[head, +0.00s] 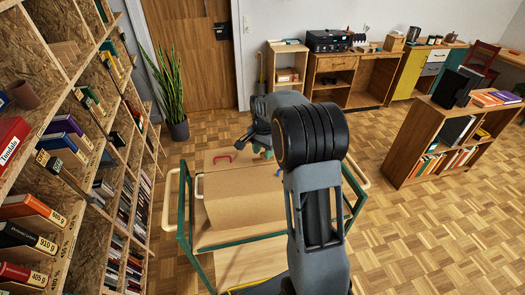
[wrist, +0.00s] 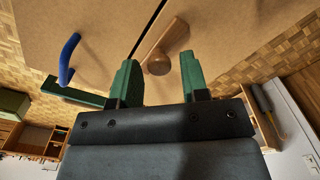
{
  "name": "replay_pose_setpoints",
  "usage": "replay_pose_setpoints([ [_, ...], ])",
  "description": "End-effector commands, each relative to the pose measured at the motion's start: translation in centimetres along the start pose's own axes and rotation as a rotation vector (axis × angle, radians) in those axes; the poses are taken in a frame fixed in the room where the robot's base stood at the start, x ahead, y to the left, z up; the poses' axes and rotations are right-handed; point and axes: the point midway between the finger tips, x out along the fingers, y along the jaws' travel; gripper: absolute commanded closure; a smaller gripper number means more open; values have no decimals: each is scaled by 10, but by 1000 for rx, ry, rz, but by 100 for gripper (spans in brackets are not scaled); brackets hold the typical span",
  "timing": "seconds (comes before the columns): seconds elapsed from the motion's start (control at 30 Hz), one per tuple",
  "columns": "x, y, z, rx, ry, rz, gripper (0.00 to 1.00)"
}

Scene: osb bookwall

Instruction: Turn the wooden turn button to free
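The wooden turn button (wrist: 173,37) shows in the wrist view on a tan panel (wrist: 235,35), beside a dark seam. It is a light wooden bar slanting up to the right, with a rounded knob (wrist: 156,64) at its lower end. My gripper (wrist: 159,60) has two green fingers spread apart, with the knob between them in the picture. I cannot tell whether either finger touches it. In the head view my gripper (head: 262,150) is above the tan box (head: 245,195), partly hidden by my arm. The button is not visible there.
A blue handle (wrist: 68,58) is left of the seam in the wrist view. The box stands on a green-framed cart (head: 183,215) and has a red handle (head: 222,158) on top. A tall bookshelf (head: 75,130) stands left; parquet floor (head: 430,235) is open at right.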

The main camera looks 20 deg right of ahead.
Motion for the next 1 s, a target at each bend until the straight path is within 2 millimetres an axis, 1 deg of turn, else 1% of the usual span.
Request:
replay_pose_setpoints([
  [0.03, 0, 0, 0, 0, 0, 0, 54],
  [0.1, 0, 0, 0, 0, 0, 0, 50],
  [0.33, -1, 0, 0, 0, 0, 1, 50],
  [0.47, -12, 0, -1, 0, 2, -2, 50],
  [0.57, -28, 0, -1, 0, 3, -2, 50],
  [0.8, -78, 0, -1, 0, 3, -3, 50],
  [1.0, -112, 0, 0, 0, 2, -2, 50],
])
